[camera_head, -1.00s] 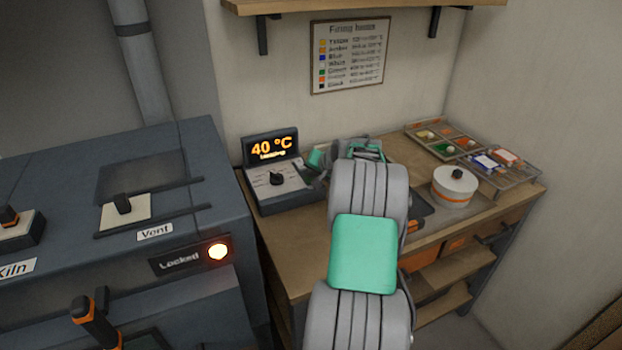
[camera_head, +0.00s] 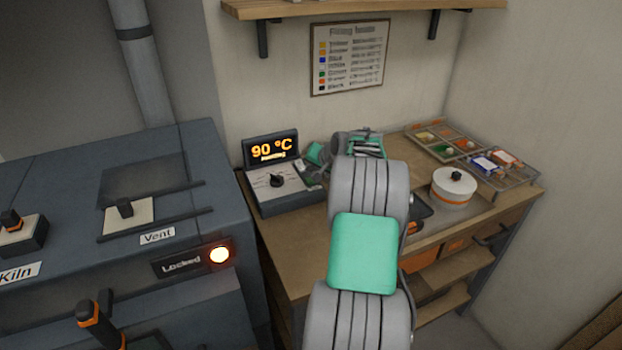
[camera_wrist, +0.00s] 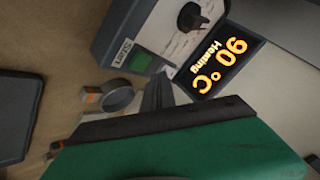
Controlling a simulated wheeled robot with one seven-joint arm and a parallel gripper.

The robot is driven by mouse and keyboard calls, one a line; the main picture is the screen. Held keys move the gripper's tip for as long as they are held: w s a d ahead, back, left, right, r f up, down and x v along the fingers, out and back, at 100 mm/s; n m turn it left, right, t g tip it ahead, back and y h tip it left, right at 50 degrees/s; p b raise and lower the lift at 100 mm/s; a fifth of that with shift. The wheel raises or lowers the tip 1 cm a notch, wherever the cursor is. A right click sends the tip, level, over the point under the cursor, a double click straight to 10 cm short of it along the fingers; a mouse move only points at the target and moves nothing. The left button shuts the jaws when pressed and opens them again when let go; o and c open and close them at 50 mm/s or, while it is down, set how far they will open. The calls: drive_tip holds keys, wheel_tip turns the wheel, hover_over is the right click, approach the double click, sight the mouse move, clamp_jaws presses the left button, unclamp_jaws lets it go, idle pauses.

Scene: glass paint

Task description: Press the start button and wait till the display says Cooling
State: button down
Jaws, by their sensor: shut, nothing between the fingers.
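The control box (camera_head: 290,203) stands on the bench beside the kiln, with a black dial (camera_head: 277,180) on its face. Its display (camera_head: 271,149) reads 90 °C in orange; in the wrist view the display (camera_wrist: 220,68) also shows "Heating". The green start button (camera_wrist: 140,62) lies beside a label reading "Start" in the wrist view. My gripper (camera_wrist: 158,82) is shut and empty, its tips close to the button; I cannot tell whether they touch it.
The kiln (camera_head: 60,200) stands at left with a lit lamp (camera_head: 219,255) beside "Locked". A white round pot (camera_head: 455,190) and a sectioned tray (camera_head: 440,150) sit on the bench at right. A small grey ring-shaped item (camera_wrist: 116,98) lies near my gripper.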

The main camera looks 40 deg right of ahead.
sight(312, 181)
drive_tip(key=shift+r+p, duration=0.75)
drive_tip(key=shift+r, duration=1.15)
drive_tip(key=shift+f, duration=0.1)
